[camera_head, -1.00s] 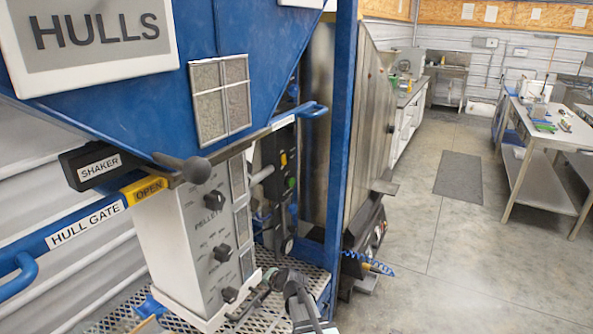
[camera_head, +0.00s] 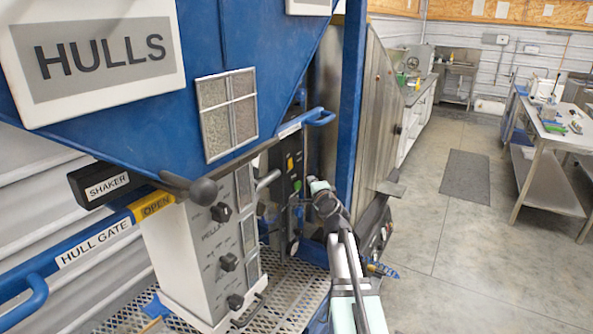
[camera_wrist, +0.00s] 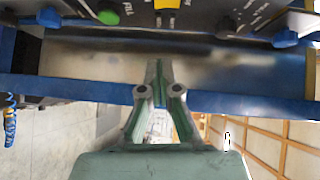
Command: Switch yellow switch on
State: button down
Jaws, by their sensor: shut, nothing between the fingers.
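The yellow switch (camera_head: 290,162) sits on a dark control panel (camera_head: 282,172) behind the pale pellet box. In the wrist view the yellow switch (camera_wrist: 166,8) is at the top edge, partly cut off by the frame, so its position is not clear. My gripper (camera_wrist: 158,66) is shut and empty, its fingertips pointing towards the panel, below the switch in that picture and apparently apart from it. In the head view my gripper (camera_head: 316,188) is just right of the panel, small and partly blended with my arm.
A blue post (camera_head: 350,110) and blue handle (camera_head: 318,116) stand close to my arm. The hull gate bar (camera_head: 95,244) is at left.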

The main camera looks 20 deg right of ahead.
jog(key=p, duration=0.3)
send_near(290, 163)
jog(key=w+d+f, duration=0.2)
jog(key=w+d, duration=0.2)
jog(key=d, duration=0.1)
jog(key=w+a, duration=0.1)
jog(key=w+a+p, duration=0.1)
jog(key=shift+w+a+f, duration=0.15)
jog(key=shift+w+f, duration=0.05)
jog(key=shift+w, duration=0.2)
